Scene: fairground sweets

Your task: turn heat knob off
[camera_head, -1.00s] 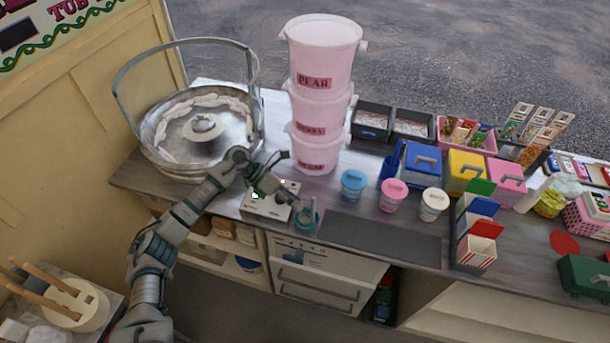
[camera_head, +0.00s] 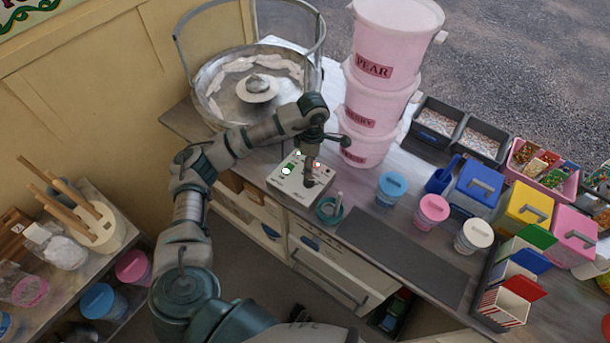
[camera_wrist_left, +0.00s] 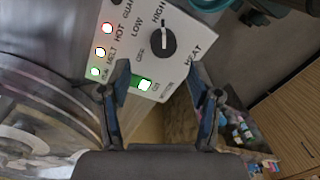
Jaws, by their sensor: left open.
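The white control box (camera_head: 293,182) stands at the counter's front edge beside the floss bowl. In the left wrist view, its panel (camera_wrist_left: 184,15) carries a round dark heat knob (camera_wrist_left: 162,43) with a white pointer line, between the LOW and HIGH labels. Lit lamps by HOT and MELT and a lit green switch (camera_wrist_left: 145,85) also show. My left gripper (camera_wrist_left: 158,82) is open, its two fingers apart with nothing between them. The knob lies beyond the fingertips. In the head view the gripper (camera_head: 312,168) points down over the box, hiding part of it. My right gripper is out of view.
The metal floss bowl (camera_head: 225,99) stands left of the box. Stacked pink buckets (camera_head: 379,112) rise close behind on the right. A small teal cup (camera_head: 328,214) sits just right of the box, and lidded tubs (camera_head: 391,188) stand farther right. A dark mat (camera_head: 405,258) is bare.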

